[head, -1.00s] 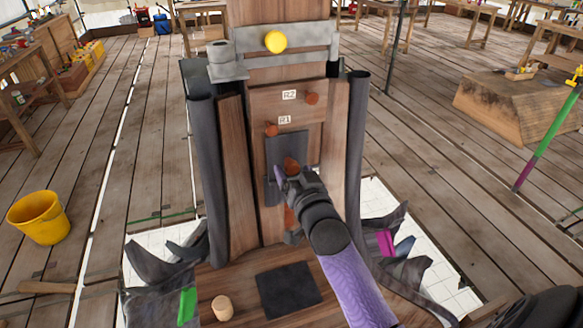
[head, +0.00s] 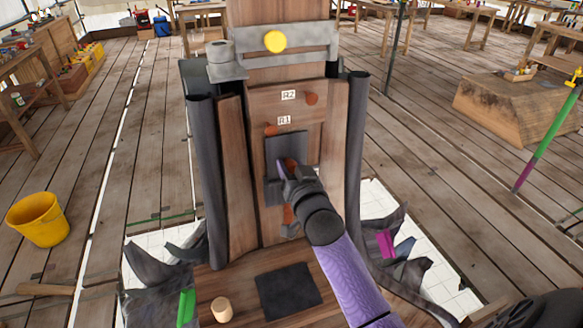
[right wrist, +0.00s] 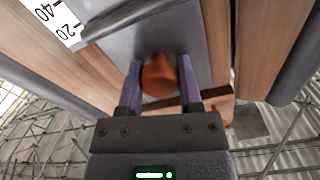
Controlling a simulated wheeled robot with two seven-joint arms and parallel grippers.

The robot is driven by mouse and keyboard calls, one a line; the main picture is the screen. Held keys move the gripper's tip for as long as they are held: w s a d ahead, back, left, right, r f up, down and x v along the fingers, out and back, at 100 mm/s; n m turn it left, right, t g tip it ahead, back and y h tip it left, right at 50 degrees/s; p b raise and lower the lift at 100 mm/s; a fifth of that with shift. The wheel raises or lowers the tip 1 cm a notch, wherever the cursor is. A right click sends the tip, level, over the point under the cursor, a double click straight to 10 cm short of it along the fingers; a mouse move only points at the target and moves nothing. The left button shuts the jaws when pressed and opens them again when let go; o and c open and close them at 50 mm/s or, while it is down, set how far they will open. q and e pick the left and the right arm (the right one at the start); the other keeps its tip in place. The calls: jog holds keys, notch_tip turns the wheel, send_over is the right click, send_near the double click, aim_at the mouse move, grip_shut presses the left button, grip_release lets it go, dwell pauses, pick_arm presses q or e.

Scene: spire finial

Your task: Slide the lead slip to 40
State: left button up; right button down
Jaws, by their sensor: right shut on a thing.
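The lead slip (head: 288,145) is a dark grey plate lying against the wooden face of the spire, below the R1 label. It also fills the upper middle of the right wrist view (right wrist: 190,40). An orange-brown knob (right wrist: 160,78) stands out from it. My right gripper (right wrist: 160,88) is shut on this knob, one purple finger on each side. In the head view my right gripper (head: 289,172) covers the knob. A white scale (right wrist: 58,18) with the numbers 40 and 20 shows beside the slip's edge in the wrist view. My left gripper is not in view.
Orange-brown pegs stand beside the R1 (head: 270,130) and R2 (head: 311,99) labels. Dark rolled sheets (head: 207,180) flank the wooden face. A dark square mat (head: 288,290) and a small wooden cylinder (head: 221,309) lie below. A yellow bucket (head: 38,219) stands left.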

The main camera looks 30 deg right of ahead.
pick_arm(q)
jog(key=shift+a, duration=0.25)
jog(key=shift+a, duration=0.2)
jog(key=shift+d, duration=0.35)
